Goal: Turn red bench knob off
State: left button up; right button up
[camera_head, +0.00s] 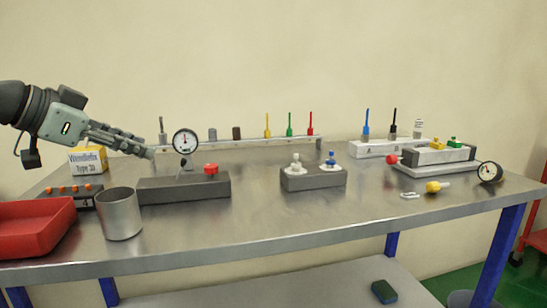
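The red knob (211,169) sits on top of a long dark grey block (184,189) on the steel bench, near the block's right end. My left gripper (149,151) reaches in from the left above the bench. Its fingertips are left of and a little higher in the picture than the knob, and apart from it. Its fingers are seen from the side, so whether they are open or shut is unclear. Nothing shows between them. My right gripper is out of view.
A round gauge (185,141) stands close right of the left fingertips. A metal cup (121,214), red tray (36,228) and yellow box (88,160) are at left. A grey block with white and blue knobs (313,179) stands mid-bench. The front middle is clear.

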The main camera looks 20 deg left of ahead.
aim_at(211, 169)
jog(key=k, duration=1)
